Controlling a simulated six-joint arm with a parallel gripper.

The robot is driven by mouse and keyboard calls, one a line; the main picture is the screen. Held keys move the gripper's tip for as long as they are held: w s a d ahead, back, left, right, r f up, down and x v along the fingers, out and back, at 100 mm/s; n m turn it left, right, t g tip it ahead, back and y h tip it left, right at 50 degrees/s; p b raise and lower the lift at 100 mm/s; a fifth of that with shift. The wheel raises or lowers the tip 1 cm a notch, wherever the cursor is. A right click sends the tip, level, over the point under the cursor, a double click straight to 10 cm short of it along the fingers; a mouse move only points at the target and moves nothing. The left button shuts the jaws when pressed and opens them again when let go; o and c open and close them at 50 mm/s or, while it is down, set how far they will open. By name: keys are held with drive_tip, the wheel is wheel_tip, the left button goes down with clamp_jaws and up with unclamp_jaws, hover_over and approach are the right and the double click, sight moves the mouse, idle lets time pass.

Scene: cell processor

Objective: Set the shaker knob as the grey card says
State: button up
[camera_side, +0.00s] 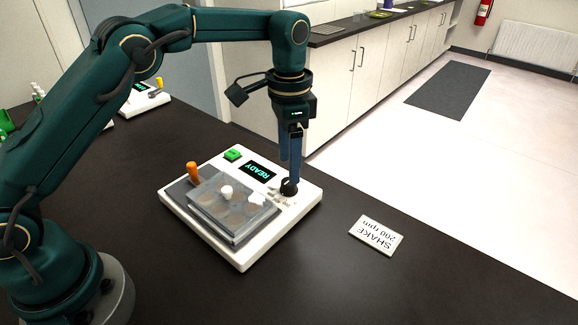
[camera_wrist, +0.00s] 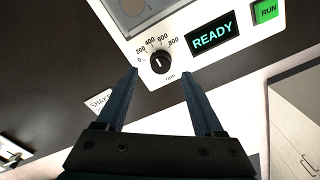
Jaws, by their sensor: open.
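The black shaker knob (camera_side: 289,187) sits on the white shaker (camera_side: 243,262) near its right corner. In the wrist view the knob (camera_wrist: 160,63) has a dial scale from 0 to 800 rpm around it; its pointer setting is too small to read surely. The grey card (camera_side: 376,236) lies on the dark bench right of the shaker and reads "SHAKE 200 rpm". Part of the card (camera_wrist: 99,101) also shows in the wrist view, behind a finger. My gripper (camera_side: 290,172) is open and points down at the knob. In the wrist view its fingertips (camera_wrist: 160,72) stand either side of the knob, apparently not gripping it.
The shaker's display (camera_side: 258,171) reads READY, beside a green RUN button (camera_side: 233,155). An orange handle (camera_side: 193,173) stands at the shaker's left, next to a clear-lidded plate (camera_side: 215,222). Another white device (camera_side: 146,101) is at the back left. The bench front is clear.

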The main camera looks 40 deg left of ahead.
sight(289, 186)
drive_tip(key=shift+f, duration=2.15)
clamp_jaws()
drive_tip(key=shift+r+n, duration=0.1)
drive_tip(key=shift+n, duration=2.8)
